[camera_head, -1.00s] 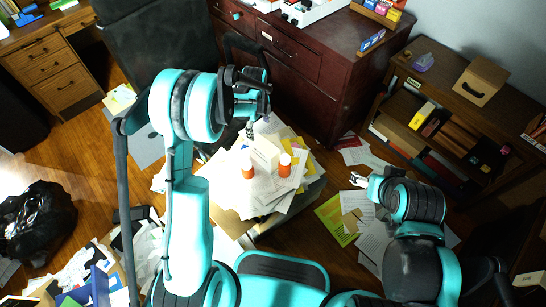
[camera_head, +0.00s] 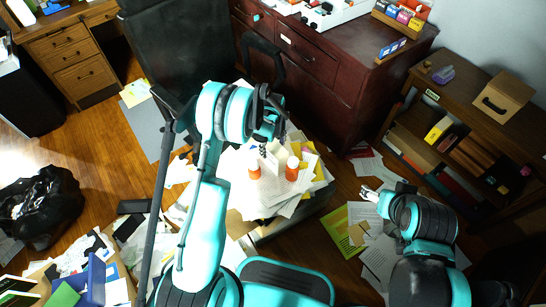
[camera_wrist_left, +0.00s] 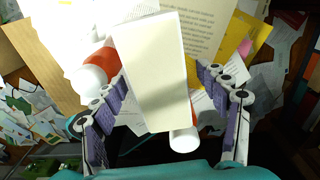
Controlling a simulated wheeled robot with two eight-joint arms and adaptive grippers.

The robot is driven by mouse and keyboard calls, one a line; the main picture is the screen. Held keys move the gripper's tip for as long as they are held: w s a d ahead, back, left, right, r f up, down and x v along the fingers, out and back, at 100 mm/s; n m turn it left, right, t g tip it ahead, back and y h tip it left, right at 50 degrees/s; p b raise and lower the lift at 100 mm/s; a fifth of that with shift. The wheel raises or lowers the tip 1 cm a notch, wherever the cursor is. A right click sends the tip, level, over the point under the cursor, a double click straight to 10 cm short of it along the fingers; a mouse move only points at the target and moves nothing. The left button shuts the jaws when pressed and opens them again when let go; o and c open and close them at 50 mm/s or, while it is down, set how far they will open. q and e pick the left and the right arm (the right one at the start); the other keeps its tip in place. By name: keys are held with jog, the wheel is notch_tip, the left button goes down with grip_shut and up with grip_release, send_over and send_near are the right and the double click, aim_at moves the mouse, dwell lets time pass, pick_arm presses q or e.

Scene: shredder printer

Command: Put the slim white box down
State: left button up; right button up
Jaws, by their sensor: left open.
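The slim white box (camera_head: 273,162) is upright on a pile of papers, between two orange bottles with white caps, a left one (camera_head: 254,172) and a right one (camera_head: 292,170). In the left wrist view the box (camera_wrist_left: 152,75) fills the middle. My left gripper (camera_head: 266,146) is just above and behind the box. In the left wrist view my left gripper (camera_wrist_left: 162,82) is open, one finger each side of the box, with a visible gap on the right. My right gripper (camera_head: 370,193) is low at the right, away from the box; its jaws are too small to read.
Loose papers (camera_head: 232,185) cover the low surface under the box. A dark red cabinet (camera_head: 320,90) stands behind and a wooden shelf (camera_head: 435,130) at the right. A black bag (camera_head: 40,210) lies on the floor at the left.

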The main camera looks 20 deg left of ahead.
pick_arm(q)
jog(key=shift+r, duration=0.15)
jog(key=c, duration=0.3)
grip_shut()
notch_tip(320, 180, up, 18)
jog(key=p, duration=0.6)
jog(key=s+r+n, duration=0.1)
jog(key=s+n, duration=1.3)
jog(key=n, duration=1)
jog(key=shift+a+r+n, duration=0.15)
jog(key=shift+a+n, duration=0.1)
jog(key=shift+n, duration=0.15)
